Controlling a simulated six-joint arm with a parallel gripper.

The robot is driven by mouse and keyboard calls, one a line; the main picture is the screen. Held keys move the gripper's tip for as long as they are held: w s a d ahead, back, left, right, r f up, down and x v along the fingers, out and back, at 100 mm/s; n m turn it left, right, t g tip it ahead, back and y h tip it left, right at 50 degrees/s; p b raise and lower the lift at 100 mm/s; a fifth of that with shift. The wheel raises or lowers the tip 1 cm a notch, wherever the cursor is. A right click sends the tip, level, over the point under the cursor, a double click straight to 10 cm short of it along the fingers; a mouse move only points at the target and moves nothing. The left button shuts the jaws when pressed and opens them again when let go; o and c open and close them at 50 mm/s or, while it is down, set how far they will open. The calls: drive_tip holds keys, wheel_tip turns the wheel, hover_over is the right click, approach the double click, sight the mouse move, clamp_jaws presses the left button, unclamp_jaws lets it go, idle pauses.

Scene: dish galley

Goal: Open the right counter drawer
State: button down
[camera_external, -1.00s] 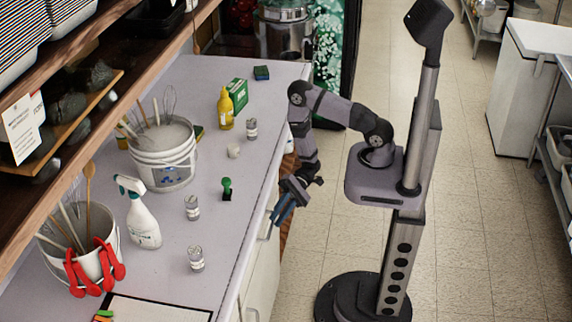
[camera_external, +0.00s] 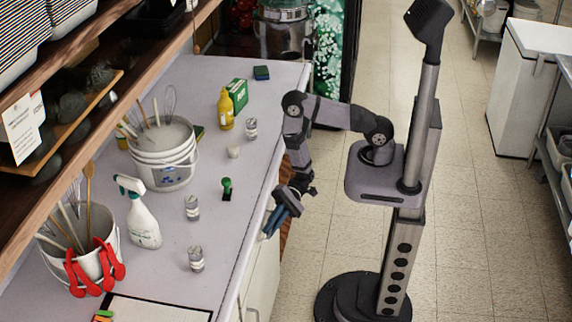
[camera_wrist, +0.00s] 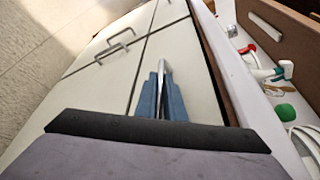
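The right counter drawer is the pale front (camera_wrist: 190,75) just under the counter edge in the wrist view. My gripper (camera_external: 272,226) is beside the counter front in the external view, below the countertop edge. In the wrist view its two blue fingers (camera_wrist: 162,82) stand close together, one on each side of a thin, light metal handle (camera_wrist: 163,68). I cannot tell whether the fingers press on the handle. A narrow dark and brown strip shows between the drawer front and the counter edge. My gripper hides the handle in the external view.
Two more handles (camera_wrist: 120,38) sit on pale cabinet fronts to the left in the wrist view. The countertop (camera_external: 230,200) holds a spray bottle (camera_external: 143,218), a green-topped stamp (camera_external: 227,190), glass shakers and white buckets.

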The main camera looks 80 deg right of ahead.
drive_tip(key=s, duration=1)
drive_tip(key=c, duration=2.1)
unclamp_jaws()
drive_tip(key=shift+d, duration=0.15)
drive_tip(key=shift+p+v, duration=1.2)
drive_tip(key=shift+v, duration=2.3)
